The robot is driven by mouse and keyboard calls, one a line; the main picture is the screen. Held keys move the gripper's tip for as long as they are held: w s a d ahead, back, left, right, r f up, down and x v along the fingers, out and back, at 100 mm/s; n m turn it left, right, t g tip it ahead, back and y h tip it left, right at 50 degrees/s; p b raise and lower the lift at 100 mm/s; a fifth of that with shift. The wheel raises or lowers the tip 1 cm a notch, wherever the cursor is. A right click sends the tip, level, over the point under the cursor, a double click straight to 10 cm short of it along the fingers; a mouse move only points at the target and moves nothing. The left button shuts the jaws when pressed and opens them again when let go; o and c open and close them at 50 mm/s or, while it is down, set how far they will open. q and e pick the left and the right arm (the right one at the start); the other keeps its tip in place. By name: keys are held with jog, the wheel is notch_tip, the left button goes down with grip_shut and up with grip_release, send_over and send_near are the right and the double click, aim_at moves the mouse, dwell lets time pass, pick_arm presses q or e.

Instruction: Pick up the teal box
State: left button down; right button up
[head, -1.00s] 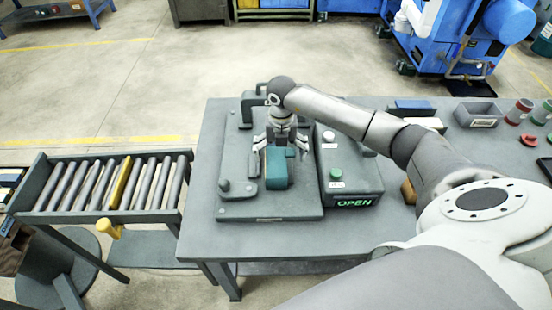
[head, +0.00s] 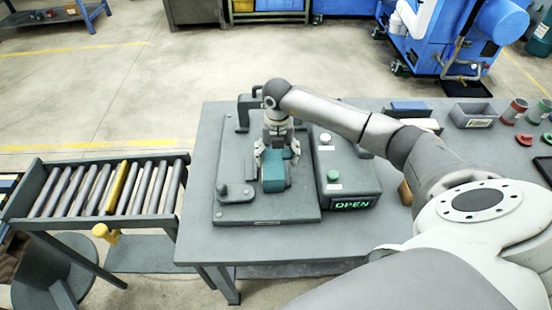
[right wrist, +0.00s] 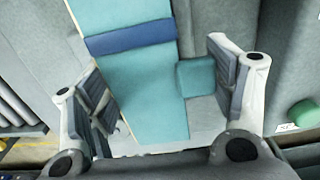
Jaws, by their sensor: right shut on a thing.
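The teal box (head: 273,180) sits on the grey fixture plate (head: 235,212) on the workbench. My right gripper (head: 277,158) reaches down over it from above and is shut on it, with fingers at its sides. In the right wrist view, the teal box (right wrist: 150,95) with a dark blue band lies between the fingers, and a smaller teal block shape juts from its right side. The exact finger contact is hard to see. My left gripper is not in view.
A control box (head: 347,180) with a lit OPEN sign and a green button stands close right of the teal box. A clamp (head: 236,192) stands at the left of the plate. A roller conveyor (head: 100,190) is at the left. A grey bin (head: 473,115) stands far right.

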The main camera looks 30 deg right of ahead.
jog(key=shift+w+r+b, duration=0.1)
jog(key=shift+r+b, duration=0.45)
jog(key=shift+r, duration=0.1)
jog(key=s+r+b, duration=0.1)
jog(key=r, duration=0.1)
jog(key=s+a+r, duration=0.1)
jog(key=r, duration=0.1)
jog(key=s+a+r+b, duration=0.1)
jog(key=s+r, duration=0.1)
jog(key=shift+s+r+b, duration=0.1)
jog(key=shift+r+b, duration=0.2)
jog(key=shift+r, duration=0.05)
jog(key=s+a+r+b, duration=0.2)
jog(key=s+a+r, duration=0.2)
jog(key=s, duration=0.4)
jog(key=shift+s+r, duration=0.3)
jog(key=shift+r, duration=0.1)
jog(key=shift+w, duration=0.1)
